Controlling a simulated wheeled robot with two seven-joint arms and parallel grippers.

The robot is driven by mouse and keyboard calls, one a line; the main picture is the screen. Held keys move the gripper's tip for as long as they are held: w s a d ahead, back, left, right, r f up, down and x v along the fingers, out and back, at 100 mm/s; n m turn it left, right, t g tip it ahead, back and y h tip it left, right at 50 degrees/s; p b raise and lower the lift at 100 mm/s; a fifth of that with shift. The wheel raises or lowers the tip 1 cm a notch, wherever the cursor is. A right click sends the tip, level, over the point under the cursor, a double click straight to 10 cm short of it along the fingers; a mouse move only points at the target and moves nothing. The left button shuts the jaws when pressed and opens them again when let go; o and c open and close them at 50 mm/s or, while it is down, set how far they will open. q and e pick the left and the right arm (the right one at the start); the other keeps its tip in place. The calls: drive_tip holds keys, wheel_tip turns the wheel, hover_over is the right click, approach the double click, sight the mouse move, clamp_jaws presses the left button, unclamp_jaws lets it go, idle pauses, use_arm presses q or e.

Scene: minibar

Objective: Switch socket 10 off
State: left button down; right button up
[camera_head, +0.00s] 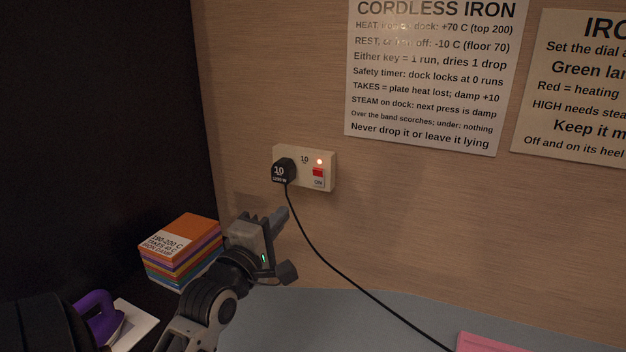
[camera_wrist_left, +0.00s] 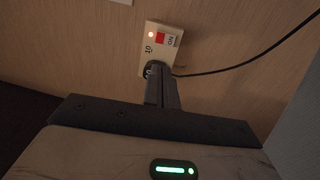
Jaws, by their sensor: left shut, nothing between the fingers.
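Socket 10 (camera_head: 325,182) is a cream wall plate on the wood-grain back wall. It has a red switch (camera_head: 318,172) marked ON and a small lamp (camera_head: 319,161) glowing red-orange. A black plug (camera_head: 283,171) labelled 10 sits in its left side. My left gripper (camera_head: 280,217) is shut and empty, below the plug and apart from the plate. In the left wrist view the shut fingers (camera_wrist_left: 162,91) point at the socket (camera_wrist_left: 147,60) and partly cover the plug; the red switch (camera_wrist_left: 161,38) shows beyond them. My right gripper is not in view.
A black cable (camera_head: 330,263) runs from the plug down to the right. A pink item (camera_head: 485,343) lies at lower right. Signs (camera_head: 430,80) hang above.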

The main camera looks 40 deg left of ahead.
sight(317, 173)
use_arm(q)
drive_tip(key=p+x, duration=0.2)
drive_tip(key=x, duration=1.1)
drive_tip(key=shift+r, duration=0.1)
drive_tip(key=shift+w+a+p, duration=0.1)
drive_tip(key=shift+w+p, duration=0.2)
drive_tip(key=shift+w, duration=0.15)
